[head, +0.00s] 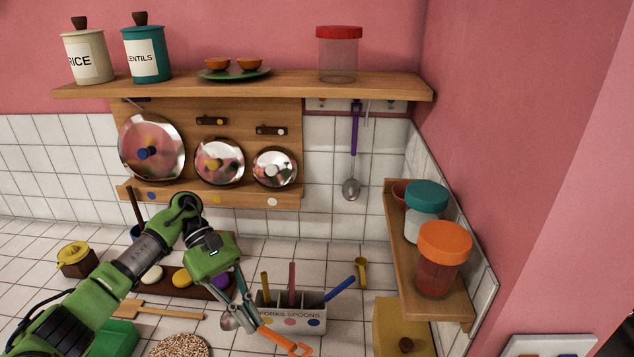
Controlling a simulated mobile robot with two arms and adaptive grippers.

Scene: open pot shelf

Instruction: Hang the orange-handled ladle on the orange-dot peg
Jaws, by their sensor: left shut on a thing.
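The orange-handled ladle (284,342) is low in the middle of the head view, its orange handle pointing down and right. A silver bowl shows beside the fingers. My left gripper (246,318) is shut on the ladle near where handle and metal meet, just in front of the cutlery caddy. A white peg strip (391,105) is on the wall under the right part of the upper shelf. A purple-handled spoon or ladle (353,145) hangs from it. The strip's dots are too small and shaded to tell which is orange. My right gripper is not in view.
The caddy (290,320) holds several colored utensils. The upper shelf (300,86) overhangs the strip and the lid rack (210,193). A side shelf (452,304) with jars juts out at right. The tiled wall below the hanging utensil is clear.

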